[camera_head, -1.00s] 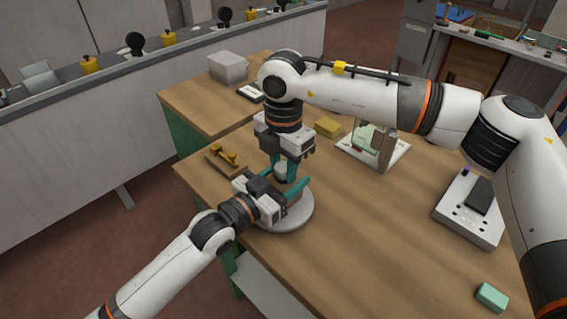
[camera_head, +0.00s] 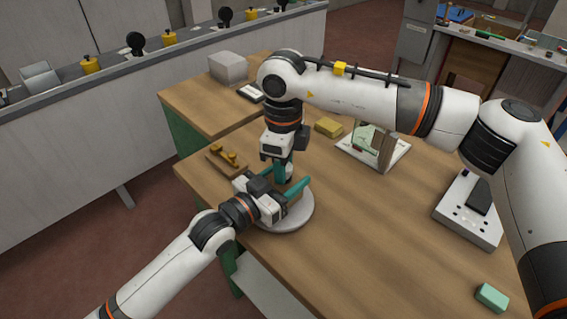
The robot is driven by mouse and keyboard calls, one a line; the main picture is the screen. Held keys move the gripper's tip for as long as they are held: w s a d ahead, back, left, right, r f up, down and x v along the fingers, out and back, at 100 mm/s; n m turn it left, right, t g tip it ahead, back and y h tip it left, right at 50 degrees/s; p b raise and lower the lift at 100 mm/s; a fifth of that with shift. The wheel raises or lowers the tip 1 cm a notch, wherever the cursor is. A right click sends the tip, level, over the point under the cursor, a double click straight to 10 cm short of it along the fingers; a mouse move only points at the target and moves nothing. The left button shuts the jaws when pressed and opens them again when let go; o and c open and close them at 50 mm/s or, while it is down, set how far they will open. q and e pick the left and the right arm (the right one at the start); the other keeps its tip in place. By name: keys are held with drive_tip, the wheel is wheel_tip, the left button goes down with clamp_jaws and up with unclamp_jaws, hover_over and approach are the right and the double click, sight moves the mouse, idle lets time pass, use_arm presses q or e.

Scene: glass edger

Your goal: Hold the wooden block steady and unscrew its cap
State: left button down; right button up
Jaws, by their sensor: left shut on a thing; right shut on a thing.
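The wooden block (camera_head: 296,212) stands on a round grey disc (camera_head: 290,227) near the table's left edge. My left gripper (camera_head: 292,197) reaches in from the left and is shut on the block, its teal fingers along the block's sides. My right gripper (camera_head: 284,169) points straight down above the block and is shut on the cap at its top. The cap is mostly hidden behind the teal fingers, so I cannot tell how far it is turned or whether it is still seated on the block.
A wooden tray with yellow pieces (camera_head: 227,158) lies left of the grippers. A yellow block (camera_head: 328,128) and a white stand with a clear plate (camera_head: 374,150) are behind. A white device (camera_head: 470,210) and green block (camera_head: 491,297) are at right. The front middle table is clear.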

drive_tip(key=n, duration=0.4)
drive_tip(key=shift+n, duration=0.4)
drive_tip(key=n, duration=0.6)
drive_tip(key=shift+n, duration=0.4)
drive_tip(key=n, duration=0.4)
drive_tip(key=shift+n, duration=0.4)
drive_tip(key=n, duration=0.4)
drive_tip(key=shift+n, duration=0.3)
drive_tip(key=n, duration=0.6)
drive_tip(key=shift+n, duration=0.4)
drive_tip(key=n, duration=0.5)
drive_tip(key=shift+r+n, duration=0.1)
drive_tip(key=shift+n, duration=0.3)
drive_tip(key=o, duration=1.1)
drive_tip(key=shift+c, duration=0.2)
